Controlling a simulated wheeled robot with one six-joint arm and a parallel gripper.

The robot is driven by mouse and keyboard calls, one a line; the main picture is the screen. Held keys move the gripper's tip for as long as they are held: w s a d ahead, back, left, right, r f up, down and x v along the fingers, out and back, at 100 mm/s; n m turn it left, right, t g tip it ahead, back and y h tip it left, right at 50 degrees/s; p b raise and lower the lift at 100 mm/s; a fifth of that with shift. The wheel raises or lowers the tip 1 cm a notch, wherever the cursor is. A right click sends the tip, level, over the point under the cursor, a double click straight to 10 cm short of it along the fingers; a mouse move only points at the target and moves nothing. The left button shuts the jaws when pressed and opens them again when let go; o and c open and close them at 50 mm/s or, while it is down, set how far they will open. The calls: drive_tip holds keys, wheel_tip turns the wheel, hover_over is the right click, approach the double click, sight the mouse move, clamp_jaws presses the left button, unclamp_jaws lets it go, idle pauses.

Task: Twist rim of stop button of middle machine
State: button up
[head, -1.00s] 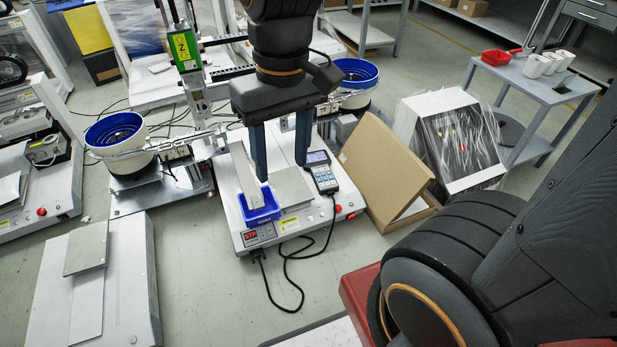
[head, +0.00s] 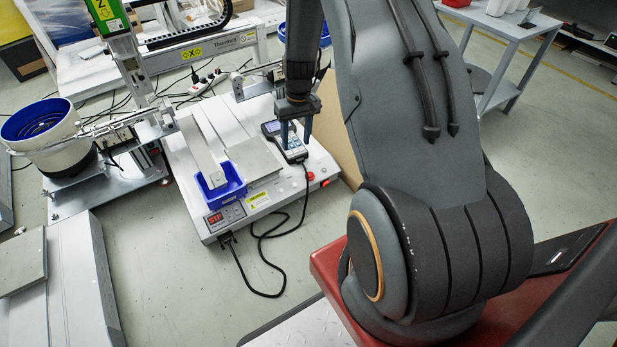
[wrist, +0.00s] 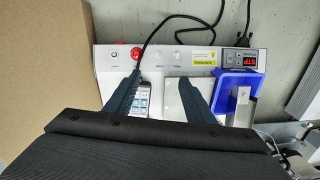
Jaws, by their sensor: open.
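The middle machine (head: 255,205) is a white base with a red-digit display on its front. Its red stop button (head: 310,176) sits at the front right corner, with another small red spot just beside it. In the wrist view the stop button (wrist: 135,53) shows as a red disc just beyond the left fingertip. My gripper (head: 296,131) is open and empty, fingers pointing down over the handheld pendant (head: 291,148), behind the button. In the wrist view my gripper (wrist: 163,78) spans the pendant's edge and a grey plate. The fingers do not appear to touch the button.
A blue bin (head: 222,188) and a grey plate (head: 255,160) are on the machine. A black cable (head: 263,262) loops from its front onto the floor. A cardboard box (wrist: 45,70) stands close on the button's side. A white-and-blue bowl feeder (head: 45,135) is at left.

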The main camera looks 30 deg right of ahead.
drive_tip(key=b, duration=0.2)
hover_over(310, 174)
drive_tip(key=shift+m, duration=0.4)
drive_tip(key=f, duration=1.2)
drive_tip(key=shift+s+d, duration=0.15)
drive_tip(key=shift+d, duration=0.2)
drive_tip(key=f+b, duration=0.1)
drive_tip(key=f, duration=0.1)
drive_tip(key=f+b, duration=0.1)
drive_tip(key=f, duration=0.2)
drive_tip(key=f+b, duration=0.1)
drive_tip(key=f, duration=0.1)
drive_tip(key=shift+a+f, duration=0.2)
drive_tip(key=shift+a, duration=0.1)
drive_tip(key=shift+c, duration=0.4)
